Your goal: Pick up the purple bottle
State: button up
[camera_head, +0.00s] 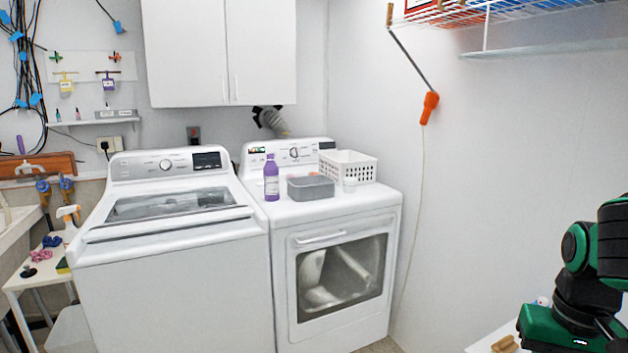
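The purple bottle (271,179) stands upright on top of the dryer (345,204), near its left edge. It has a purple body, a pale label and a narrow neck with a cap. Nothing hides it from this view. My arm, green and black, shows at the right edge, far from the bottle. The end of the arm with my gripper cannot be made out, so its state does not show.
A grey bin (310,188) stands close to the bottle's right. A white basket (348,166) and small white cup (350,185) are beyond it. The washer (165,225) stands left of the dryer. White cabinets (220,50) hang above. A white surface with a wooden item (505,344) is at lower right.

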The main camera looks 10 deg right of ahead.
aim_at(271, 171)
jog(key=u, duration=0.05)
jog(key=i, duration=1.3)
jog(key=u, duration=0.05)
